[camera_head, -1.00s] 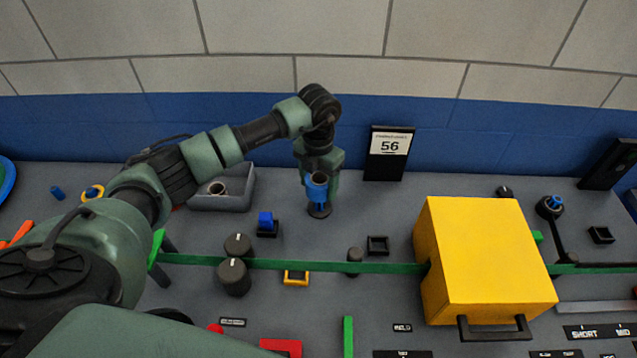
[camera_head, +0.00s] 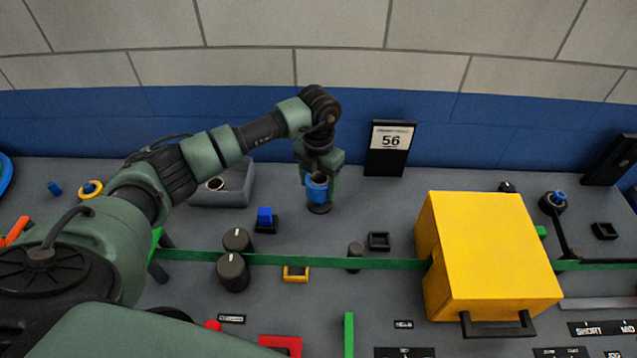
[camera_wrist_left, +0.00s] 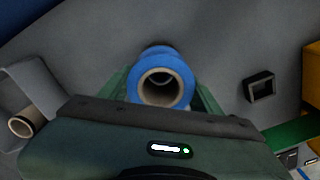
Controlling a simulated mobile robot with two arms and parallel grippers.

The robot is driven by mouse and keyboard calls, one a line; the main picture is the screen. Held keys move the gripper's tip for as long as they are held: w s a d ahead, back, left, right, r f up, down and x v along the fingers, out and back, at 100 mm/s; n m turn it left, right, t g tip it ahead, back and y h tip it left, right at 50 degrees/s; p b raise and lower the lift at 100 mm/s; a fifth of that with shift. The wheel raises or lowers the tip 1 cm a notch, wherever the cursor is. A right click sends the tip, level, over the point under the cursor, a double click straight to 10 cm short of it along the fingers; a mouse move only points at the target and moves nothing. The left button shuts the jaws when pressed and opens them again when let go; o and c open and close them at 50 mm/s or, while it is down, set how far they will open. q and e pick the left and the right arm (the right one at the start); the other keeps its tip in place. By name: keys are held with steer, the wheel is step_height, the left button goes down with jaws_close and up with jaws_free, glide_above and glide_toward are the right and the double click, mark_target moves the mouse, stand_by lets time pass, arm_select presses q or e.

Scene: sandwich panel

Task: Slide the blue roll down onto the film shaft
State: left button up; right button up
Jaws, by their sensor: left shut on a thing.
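The blue roll (camera_head: 317,188) is upright in my left gripper (camera_head: 318,180), near the back of the panel. In the left wrist view the roll (camera_wrist_left: 161,82) shows end-on, with a hollow tan core, between the fingers of the left gripper (camera_wrist_left: 165,95). The left gripper is shut on it. A dark round base (camera_head: 319,208) shows directly below the roll. My right gripper is not in view.
A grey bin (camera_head: 225,186) with a bare tan core (camera_head: 215,184) stands left of the roll. A yellow box (camera_head: 485,250) stands at right over the green belt (camera_head: 320,261). A black sign reading 56 (camera_head: 390,148) stands behind. Two dark knobs (camera_head: 234,271) are in front.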

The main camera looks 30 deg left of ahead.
arm_select(q)
steer(key=shift+f+b, duration=1.7)
steer(key=shift+f, duration=0.4)
steer(key=o, duration=1.5)
steer(key=shift+o, duration=0.2)
steer(key=shift+r+p, duration=3.15)
steer(key=shift+r, duration=1.7)
steer(key=shift+f, duration=0.1)
